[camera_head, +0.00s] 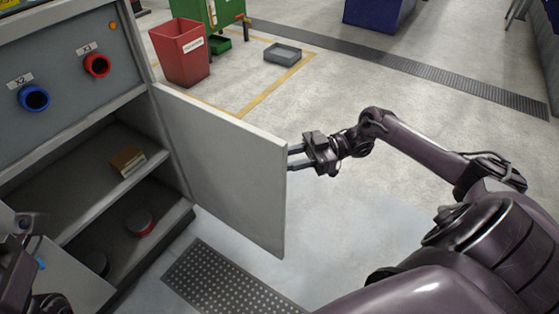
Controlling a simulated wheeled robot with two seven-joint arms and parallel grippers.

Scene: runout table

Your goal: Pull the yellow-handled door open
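The door (225,170) is a pale grey panel, swung well out from the cabinet (60,140). Its yellow handle is not visible; the door's far face is hidden from me. My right gripper (293,157) is at the door's free edge, at about mid-height or higher. Its two fingers are apart with a gap between them, and nothing shows in the gap. The fingertips meet or pass behind the edge; I cannot tell whether they touch it. Dark parts of my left arm show at the lower left edge, cut off by the frame; its fingers cannot be made out.
A second grey panel (75,280) stands at lower left, with a small blue part beside my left arm. The open shelves hold a brown box (127,160) and a round red-rimmed item (139,222). A red bin (180,52) stands behind. Floor right of the door is clear.

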